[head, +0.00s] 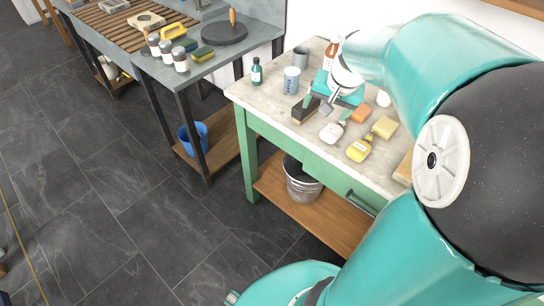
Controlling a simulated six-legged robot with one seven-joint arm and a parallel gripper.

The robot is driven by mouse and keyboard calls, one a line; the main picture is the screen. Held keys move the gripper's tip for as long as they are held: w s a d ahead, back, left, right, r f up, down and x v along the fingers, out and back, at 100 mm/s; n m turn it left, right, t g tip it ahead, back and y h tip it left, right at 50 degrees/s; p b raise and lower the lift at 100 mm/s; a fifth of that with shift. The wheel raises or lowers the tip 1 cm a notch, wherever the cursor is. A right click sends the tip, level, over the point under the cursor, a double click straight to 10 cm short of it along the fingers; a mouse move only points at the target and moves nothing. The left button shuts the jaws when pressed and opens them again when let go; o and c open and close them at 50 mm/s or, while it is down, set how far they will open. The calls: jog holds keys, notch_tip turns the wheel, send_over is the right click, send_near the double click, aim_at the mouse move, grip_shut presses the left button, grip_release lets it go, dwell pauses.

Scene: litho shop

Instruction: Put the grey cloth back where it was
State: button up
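My gripper (327,109) reaches down over the stone-topped green table (272,98), among the small items there. Its two teal fingers are spread apart. A small grey piece (326,108) shows between the fingers; I cannot tell whether it is the grey cloth, and it does not fill the gap. No other piece is clearly a grey cloth. My arm hides the table's right and back parts.
Around my gripper stand a dark brush-like block (300,112), a white bottle (332,132), a yellow bottle (360,149), an orange sponge (361,114), a yellow sponge (384,127), a white-blue cup (291,80) and a green bottle (256,72). A metal bucket (303,184) sits on the lower shelf.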

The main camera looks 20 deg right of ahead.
jog(key=s+a+r+n, duration=0.2)
jog(key=s+a+n, duration=0.2)
jog(key=a, duration=0.6)
jog(key=s+a+r+n+t, duration=0.1)
jog(key=s+a+n, duration=0.3)
jog(key=s+a, duration=0.5)
jog(key=shift+a+r, duration=0.9)
jog(key=shift+a, duration=0.2)
